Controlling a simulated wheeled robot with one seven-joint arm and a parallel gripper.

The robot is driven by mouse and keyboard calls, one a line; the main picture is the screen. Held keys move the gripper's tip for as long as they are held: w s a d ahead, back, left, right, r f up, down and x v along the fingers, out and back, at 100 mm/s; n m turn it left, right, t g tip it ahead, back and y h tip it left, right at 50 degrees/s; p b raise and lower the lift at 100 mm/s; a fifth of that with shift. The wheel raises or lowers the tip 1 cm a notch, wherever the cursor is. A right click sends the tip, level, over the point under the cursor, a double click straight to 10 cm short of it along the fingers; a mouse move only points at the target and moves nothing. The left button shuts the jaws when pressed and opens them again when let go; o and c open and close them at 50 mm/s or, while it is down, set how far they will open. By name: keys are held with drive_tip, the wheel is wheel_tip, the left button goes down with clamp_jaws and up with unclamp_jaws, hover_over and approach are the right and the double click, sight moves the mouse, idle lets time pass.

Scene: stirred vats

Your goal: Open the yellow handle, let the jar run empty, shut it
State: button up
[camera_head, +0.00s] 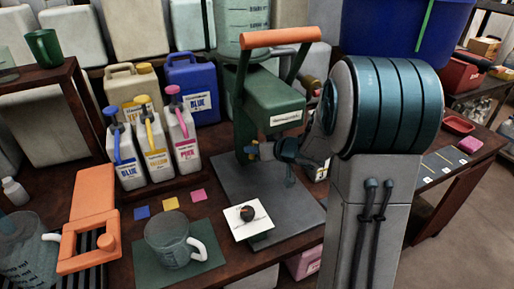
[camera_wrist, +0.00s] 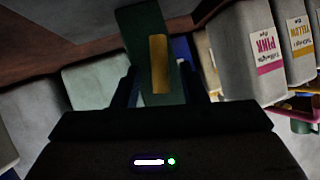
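In the wrist view a yellow handle (camera_wrist: 159,63) stands in front of a green panel (camera_wrist: 132,30). My gripper (camera_wrist: 160,80) has its two dark fingers apart, one on each side of the handle, with gaps visible. In the head view my gripper (camera_head: 268,150) is beside the lower front of the green machine (camera_head: 268,100); I cannot make out the handle there. A translucent jar with scale marks (camera_head: 242,18) is cut off by the top edge, behind the machine's orange bar (camera_head: 283,37); its liquid level is unclear.
Jugs labelled blue, yellow and pink (camera_head: 158,150) stand left of the machine. A clear mug (camera_head: 172,240) sits on a green mat (camera_head: 148,268). A white plate with a dark ball (camera_head: 240,228) is in front of the machine. An orange-handled device (camera_head: 92,200) is at left.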

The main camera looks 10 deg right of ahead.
drive_tip(key=p+v, duration=0.3)
drive_tip(key=v, duration=1)
drive_tip(key=shift+p, duration=0.35)
